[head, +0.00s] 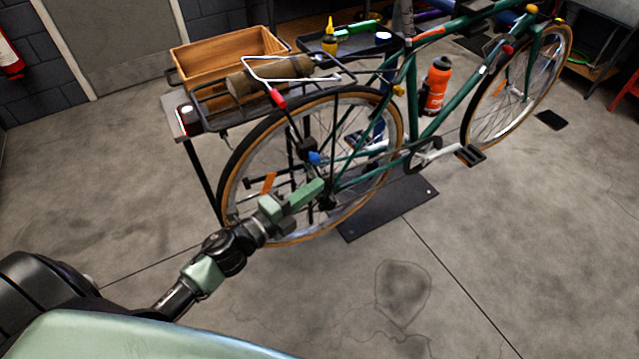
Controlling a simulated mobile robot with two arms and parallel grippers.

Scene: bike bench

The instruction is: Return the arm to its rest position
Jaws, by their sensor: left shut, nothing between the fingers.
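My left arm (207,272) reaches in from the lower left toward the green bicycle. My left gripper (310,192) is shut and holds nothing. Its green fingers are in front of the lower part of the rear wheel (226,175), near the hub; I cannot tell whether they touch it. My right arm and gripper are not in view.
The bicycle stands over a dark base plate (349,229). Its rear rack carries a rolled brown bundle (250,84). A wooden crate (205,56) and a dark tray (352,48) are behind. An orange bottle (436,86) stands beyond the frame. The front floor is clear.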

